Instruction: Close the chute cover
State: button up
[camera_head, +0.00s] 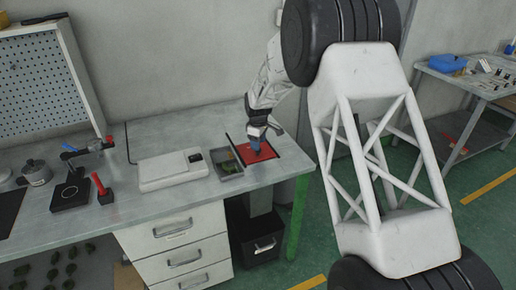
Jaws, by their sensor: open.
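The chute cover looks to be the red plate (263,154) at the right end of the workbench, beside a dark frame edge. It appears nearly flat, but I cannot tell whether it is fully closed. My gripper (256,146) points down over the middle of the red plate, with its bluish fingertips at or just above the surface. The gripper is open; contact with the plate is too small to tell. My gripper hides part of the plate.
A small grey tray (228,172) sits just left of the plate. A white scale (168,171), a red-handled tool (101,188) and a pot (36,172) stand farther left. A black bin (262,250) is under the bench. A wall rises behind.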

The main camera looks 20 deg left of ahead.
jog(key=shift+f, duration=1.5)
grip_shut()
